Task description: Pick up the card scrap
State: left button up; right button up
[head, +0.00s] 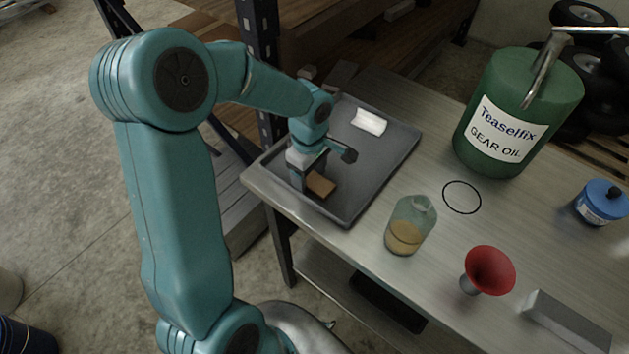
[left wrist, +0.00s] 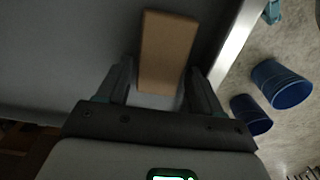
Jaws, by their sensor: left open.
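The card scrap (head: 321,185) is a small flat brown piece in the grey tray (head: 385,167), near its front left edge. My left gripper (head: 304,182) points down into the tray and hides part of the scrap in the head view. In the left wrist view, the card scrap (left wrist: 168,45) is a tan rectangle with its near end between the two open fingers of my left gripper (left wrist: 161,78). I see gaps on both sides of it. I cannot tell how far the fingertips are above it. My right gripper is not in view.
A crumpled white piece (head: 369,122) lies at the tray's far side. On the metal bench stand a bottle of amber liquid (head: 406,237), a red funnel (head: 490,270), a green gear oil can (head: 517,112), a blue tin (head: 602,202) and a grey bar (head: 566,320). A dark ring (head: 462,212) lies between them.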

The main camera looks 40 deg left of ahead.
pick_arm(q)
jog(key=shift+w, duration=0.1)
jog(key=c, duration=0.8)
jog(key=shift+r, duration=0.1)
